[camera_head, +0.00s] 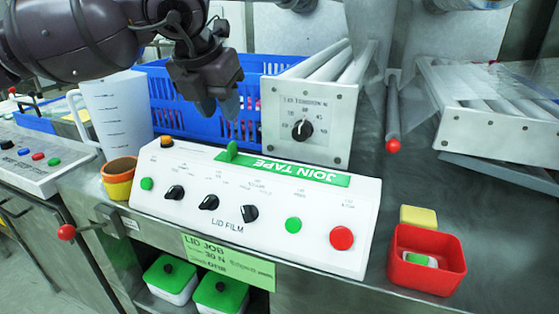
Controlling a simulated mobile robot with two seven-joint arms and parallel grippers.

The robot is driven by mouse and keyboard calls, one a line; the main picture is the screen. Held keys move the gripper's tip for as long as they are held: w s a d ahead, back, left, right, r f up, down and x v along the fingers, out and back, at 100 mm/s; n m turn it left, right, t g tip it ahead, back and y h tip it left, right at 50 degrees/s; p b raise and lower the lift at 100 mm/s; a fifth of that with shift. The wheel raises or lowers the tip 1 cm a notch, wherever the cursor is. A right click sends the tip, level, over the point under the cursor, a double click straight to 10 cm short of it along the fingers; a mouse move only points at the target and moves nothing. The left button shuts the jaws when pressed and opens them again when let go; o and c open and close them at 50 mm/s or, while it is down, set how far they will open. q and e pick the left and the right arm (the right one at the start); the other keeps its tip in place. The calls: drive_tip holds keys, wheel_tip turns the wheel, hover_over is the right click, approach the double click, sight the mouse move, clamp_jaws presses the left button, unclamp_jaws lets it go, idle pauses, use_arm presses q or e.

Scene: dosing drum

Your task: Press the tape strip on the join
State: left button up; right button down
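A green strip lettered JOIN TAPE (290,170) lies along the back edge of the white LID FILM control panel (270,243). My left gripper (218,107) hangs above and slightly left of this tab, fingers pointing down. Its two fingertips are apart with nothing between them, and it does not touch the strip. I cannot make out a film join. My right gripper is not in view.
A grey box with a black dial (302,129) stands behind the panel, beside a blue crate (175,108). A white jug (115,115) and an orange-yellow cup (119,178) are at left. A red bin (427,262) and a yellow block (418,216) are at right.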

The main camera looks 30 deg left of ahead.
sight(231, 143)
use_arm(q)
drive_tip(key=x, duration=0.4)
drive_tip(key=shift+s+f+b, duration=0.1)
drive_tip(key=shift+s+b, duration=0.05)
drive_tip(key=shift+b, duration=0.2)
drive_tip(key=shift+f, duration=0.25)
drive_tip(key=b+x, duration=0.1)
drive_tip(key=x, duration=0.4)
drive_tip(key=shift+a+r, duration=0.1)
drive_tip(key=shift+a, duration=0.1)
drive_tip(key=shift+w+f, duration=0.2)
drive_tip(key=shift+w, duration=0.05)
drive_tip(key=shift+r, duration=0.1)
drive_tip(key=c, duration=0.6)
clamp_jaws()
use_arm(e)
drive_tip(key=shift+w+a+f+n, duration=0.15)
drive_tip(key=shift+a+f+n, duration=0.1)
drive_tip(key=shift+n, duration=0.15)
